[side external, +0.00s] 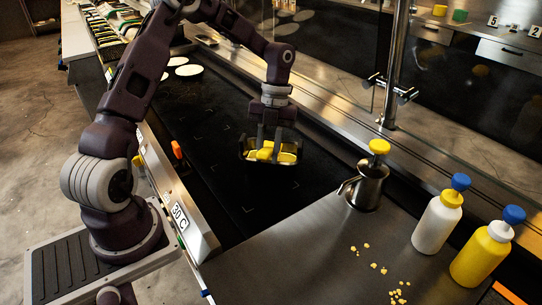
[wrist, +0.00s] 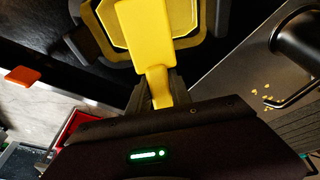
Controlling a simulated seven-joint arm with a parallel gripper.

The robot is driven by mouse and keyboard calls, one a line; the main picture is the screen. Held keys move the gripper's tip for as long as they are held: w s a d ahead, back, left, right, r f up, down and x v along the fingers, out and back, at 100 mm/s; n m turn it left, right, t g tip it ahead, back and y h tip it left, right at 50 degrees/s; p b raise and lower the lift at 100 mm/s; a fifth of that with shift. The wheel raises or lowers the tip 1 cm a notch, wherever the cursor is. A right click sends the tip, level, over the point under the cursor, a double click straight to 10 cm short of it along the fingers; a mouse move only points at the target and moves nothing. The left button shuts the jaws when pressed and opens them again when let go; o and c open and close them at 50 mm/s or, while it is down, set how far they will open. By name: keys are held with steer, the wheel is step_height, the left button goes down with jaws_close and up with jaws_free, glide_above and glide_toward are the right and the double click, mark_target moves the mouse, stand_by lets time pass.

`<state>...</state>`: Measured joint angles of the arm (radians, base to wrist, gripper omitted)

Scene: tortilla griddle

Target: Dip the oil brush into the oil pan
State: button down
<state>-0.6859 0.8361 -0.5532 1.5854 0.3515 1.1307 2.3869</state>
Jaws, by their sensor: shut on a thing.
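My gripper (side external: 269,142) is over the black griddle in the side external view, pointing down and shut on the yellow oil brush (side external: 265,154). In the wrist view the brush (wrist: 157,45) runs up from between my fingers (wrist: 155,92), its broad part lying across the oil pan (wrist: 90,25). The oil pan (side external: 297,151) is a small dark-rimmed pan with yellow inside, directly under my gripper on the griddle. The brush overlaps the pan in both views. I cannot tell whether its bristles touch the oil.
A metal pot (side external: 367,190) with a yellow knob stands on the steel counter (side external: 300,250) to the right. Pale tortillas (side external: 189,70) lie at the griddle's far end.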

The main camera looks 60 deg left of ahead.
steer(key=shift+r, duration=2.65)
